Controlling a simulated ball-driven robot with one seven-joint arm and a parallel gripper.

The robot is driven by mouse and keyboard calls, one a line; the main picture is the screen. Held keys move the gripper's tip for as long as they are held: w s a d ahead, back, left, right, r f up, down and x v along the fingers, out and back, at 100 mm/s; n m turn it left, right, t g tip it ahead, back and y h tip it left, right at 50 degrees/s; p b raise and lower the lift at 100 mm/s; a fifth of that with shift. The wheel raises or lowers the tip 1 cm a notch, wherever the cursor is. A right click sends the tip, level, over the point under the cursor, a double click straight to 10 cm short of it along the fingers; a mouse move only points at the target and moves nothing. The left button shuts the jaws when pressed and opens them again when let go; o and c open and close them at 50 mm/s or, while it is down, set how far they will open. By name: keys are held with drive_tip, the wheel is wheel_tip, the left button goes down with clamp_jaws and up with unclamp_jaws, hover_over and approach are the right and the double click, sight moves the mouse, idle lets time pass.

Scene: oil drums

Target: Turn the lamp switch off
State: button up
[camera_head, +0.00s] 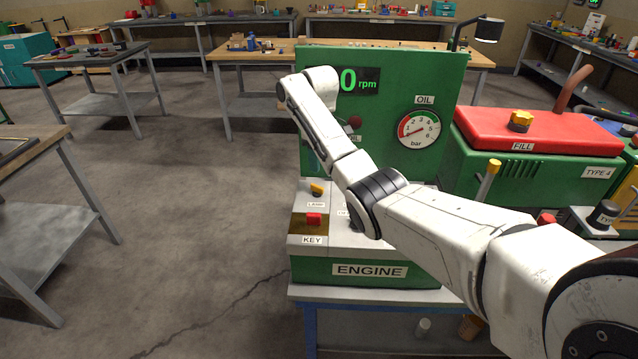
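The lamp switch (317,189) is a small yellow knob on the sloped white top of the green engine console, above a label that seems to read LAMP. Its exact setting is too small to tell. The desk lamp (487,29) has a black shade on a thin stand behind the green panel, and its underside looks bright. My arm reaches in from the lower right, crosses the console and bends up in front of the panel, with its wrist end above and slightly left of the switch. My gripper's fingers cannot be made out; they appear hidden behind the arm.
A red KEY switch (314,219) sits just below the lamp switch. The green panel (441,80) carries an rpm display (358,81) showing 0 and an OIL gauge (419,129). My arm covers part of the console. A red-topped FILL tank (560,131) stands right; open floor lies left.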

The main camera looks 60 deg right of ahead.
sight(319, 186)
wheel_tip(319, 186, down, 9)
drive_tip(key=shift+r+p, duration=0.15)
drive_tip(key=shift+p, duration=0.15)
clamp_jaws()
idle(0.3)
